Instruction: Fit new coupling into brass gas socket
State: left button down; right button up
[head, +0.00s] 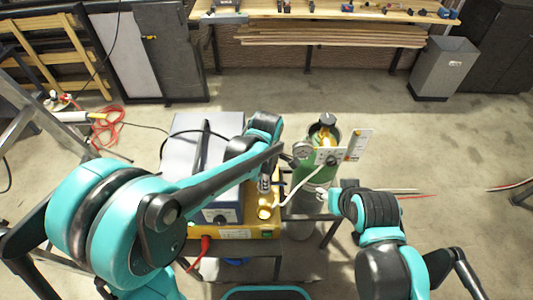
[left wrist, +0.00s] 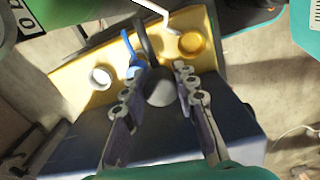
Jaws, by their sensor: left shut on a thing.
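A grey machine (head: 205,130) stands with a yellow panel (head: 240,232). A brass socket (head: 265,213) sits on the panel; it shows as a ring in the left wrist view (left wrist: 192,44). My left gripper (head: 266,185) is over the panel. My right gripper (head: 330,195) is right of the panel, small and partly unclear.
A green gas cylinder (head: 305,195) with a gauge (head: 302,150) stands to the right. A blue part (left wrist: 131,55) and a white round port (left wrist: 101,77) are near the fingers.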

pick_arm(q)
jog(key=s+f, duration=0.1)
jog(key=s, duration=0.5)
jog(key=shift+w+a+f+b, duration=0.1)
jog(key=shift+f+b, duration=0.85)
jog(key=shift+f, duration=0.2)
jog(key=shift+w+a+f+b, duration=0.1)
jog(key=shift+a+f+b, duration=0.05)
jog(key=shift+f+b, duration=0.9)
jog(key=shift+w+a+f+b, duration=0.1)
jog(key=shift+f+b, duration=0.7)
jog(key=shift+f, duration=0.5)
jog(key=shift+f+b, duration=0.15)
jog(key=shift+b, duration=0.15)
jog(key=c, duration=1.1)
grip_release()
jog(key=r, duration=1.2)
jog(key=shift+s, duration=0.2)
